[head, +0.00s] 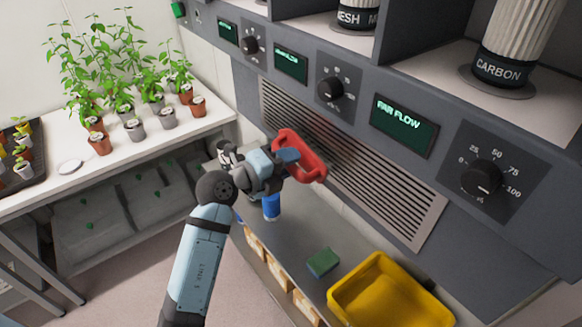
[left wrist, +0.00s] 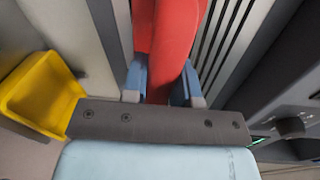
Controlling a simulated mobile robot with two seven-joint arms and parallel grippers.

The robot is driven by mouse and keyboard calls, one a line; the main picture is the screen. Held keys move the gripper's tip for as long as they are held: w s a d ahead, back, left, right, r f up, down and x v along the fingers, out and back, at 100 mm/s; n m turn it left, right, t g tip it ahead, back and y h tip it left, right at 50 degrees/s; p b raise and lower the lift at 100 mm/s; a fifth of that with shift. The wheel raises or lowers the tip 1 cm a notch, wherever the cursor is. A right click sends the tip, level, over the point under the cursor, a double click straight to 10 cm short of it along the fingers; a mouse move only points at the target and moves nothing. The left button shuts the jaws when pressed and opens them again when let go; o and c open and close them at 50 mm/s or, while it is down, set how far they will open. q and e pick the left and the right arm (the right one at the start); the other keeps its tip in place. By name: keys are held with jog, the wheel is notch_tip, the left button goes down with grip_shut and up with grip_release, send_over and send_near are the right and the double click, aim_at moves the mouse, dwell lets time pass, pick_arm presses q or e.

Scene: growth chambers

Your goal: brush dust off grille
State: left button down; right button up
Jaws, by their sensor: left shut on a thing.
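The grille (head: 365,180) is a long panel of metal slats in the dark grey cabinet front. It also shows in the left wrist view (left wrist: 232,35). My left gripper (head: 290,158) is shut on a red brush (head: 310,163) and holds it up at the grille's left-middle part. In the left wrist view the red handle (left wrist: 170,50) lies between my left fingers (left wrist: 162,85). The brush's bristles are hidden, and I cannot tell whether they touch the slats. A reddish tint shows on the slats right of the brush; dust is hard to make out. My right gripper is not in view.
Below the grille, a grey shelf holds a blue can (head: 271,207), a green sponge (head: 323,263) and a yellow bin (head: 390,295). Knobs (head: 482,178) and displays (head: 404,124) sit above the grille. A white table (head: 60,190) with potted plants stands at left.

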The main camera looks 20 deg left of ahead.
pick_arm(q)
jog(key=shift+w+a+r+n+t+h, duration=0.2)
jog(key=shift+w+a+r+n+t, duration=0.25)
jog(key=shift+w+a+r, duration=0.65)
jog(key=shift+w+a+r+n+t+h, duration=0.25)
jog(key=shift+w+a+r+n, duration=0.3)
jog(key=shift+w+a+r, duration=0.5)
jog(key=shift+w+a+f, duration=0.1)
jog(key=shift+w+f, duration=0.1)
jog(key=shift+w, duration=0.1)
jog(key=shift+s+a+f, duration=0.25)
jog(key=shift+s+a, duration=0.05)
jog(key=shift+s, duration=0.2)
jog(key=v, duration=0.4)
jog(key=v, duration=0.3)
jog(key=shift+s, duration=0.1)
